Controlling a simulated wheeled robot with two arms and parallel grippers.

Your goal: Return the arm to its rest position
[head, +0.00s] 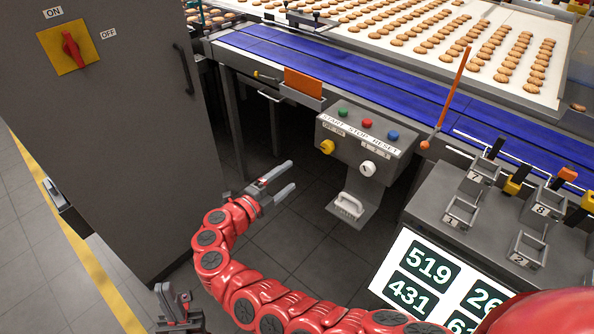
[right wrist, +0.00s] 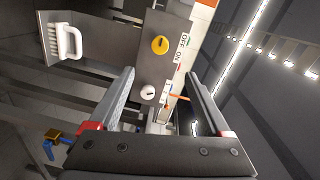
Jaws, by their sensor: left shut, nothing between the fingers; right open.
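My right gripper (head: 291,175) is at the end of the red arm that curves across the bottom of the head view. It is open and empty, left of the control box (head: 365,142) and apart from it. In the right wrist view its two fingers (right wrist: 159,73) stand wide apart, with the control box behind them. My left gripper (head: 175,300) is low at the left in the head view, beside the grey cabinet. It is shut and holds nothing.
A grey cabinet (head: 110,130) with a red rotary switch (head: 72,48) stands at the left. A blue conveyor (head: 340,75) and a biscuit tray (head: 510,88) lie behind. A white-handled brush (head: 349,205) sits below the control box. A numbered rack (head: 440,205) stands at the right.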

